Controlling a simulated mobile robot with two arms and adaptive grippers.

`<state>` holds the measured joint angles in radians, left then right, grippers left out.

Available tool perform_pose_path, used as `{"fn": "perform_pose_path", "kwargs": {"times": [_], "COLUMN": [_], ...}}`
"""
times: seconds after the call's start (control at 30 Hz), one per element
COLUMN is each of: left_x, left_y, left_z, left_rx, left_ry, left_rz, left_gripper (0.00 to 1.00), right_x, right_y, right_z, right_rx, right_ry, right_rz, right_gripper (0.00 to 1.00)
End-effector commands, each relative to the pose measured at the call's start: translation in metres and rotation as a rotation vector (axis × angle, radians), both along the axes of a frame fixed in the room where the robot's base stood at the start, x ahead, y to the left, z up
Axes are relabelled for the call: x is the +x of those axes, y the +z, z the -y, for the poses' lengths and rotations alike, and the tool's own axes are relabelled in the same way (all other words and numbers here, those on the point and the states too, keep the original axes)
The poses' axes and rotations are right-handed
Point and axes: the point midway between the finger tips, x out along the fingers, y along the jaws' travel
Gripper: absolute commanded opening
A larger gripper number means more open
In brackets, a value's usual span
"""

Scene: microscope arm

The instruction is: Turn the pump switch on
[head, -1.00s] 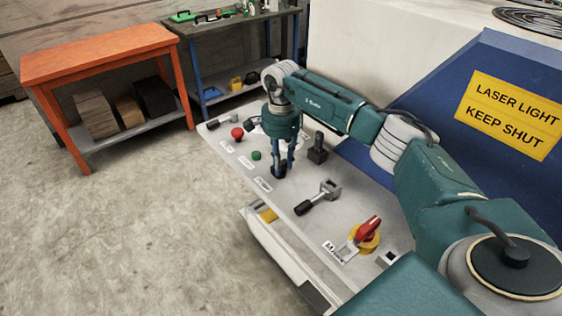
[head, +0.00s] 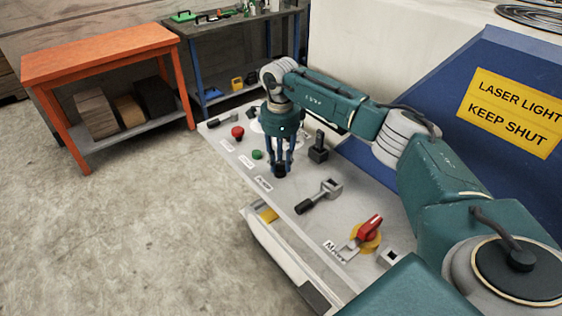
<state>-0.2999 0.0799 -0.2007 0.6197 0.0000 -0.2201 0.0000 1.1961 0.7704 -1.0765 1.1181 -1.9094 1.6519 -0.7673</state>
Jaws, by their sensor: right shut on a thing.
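My right gripper (head: 280,168) points down over the grey control panel (head: 305,228). Its fingers are shut on a small black switch (head: 280,171) that sits on the panel beside a white label (head: 264,184), whose text is too small to read for certain. The gripper's fingers partly cover the switch, so its setting cannot be told. My left gripper is not in view.
A red button (head: 237,132), a green button (head: 257,155), a black lever (head: 318,149), a lever with a black handle (head: 318,197) and a red-and-yellow main switch (head: 368,232) stand on the panel. An orange table (head: 98,52) is at left; the floor is clear.

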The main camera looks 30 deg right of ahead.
Motion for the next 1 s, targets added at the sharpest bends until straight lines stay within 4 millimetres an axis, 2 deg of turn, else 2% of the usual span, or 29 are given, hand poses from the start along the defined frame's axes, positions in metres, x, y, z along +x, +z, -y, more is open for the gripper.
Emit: {"fn": "perform_pose_path", "kwargs": {"times": [0.6, 1.0], "left_x": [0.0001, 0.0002], "left_y": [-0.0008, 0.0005], "left_z": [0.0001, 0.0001], "left_rx": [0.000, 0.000], "left_ry": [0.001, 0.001], "left_rz": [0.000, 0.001], "left_gripper": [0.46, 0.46], "right_x": [0.0036, 0.0056], "right_y": [0.0011, 0.0014], "right_z": [-0.0024, -0.0027], "right_rx": [0.000, 0.001], "right_ry": [-0.583, -0.866], "right_rz": [0.003, 0.003], "right_gripper": [0.00, 0.00]}}
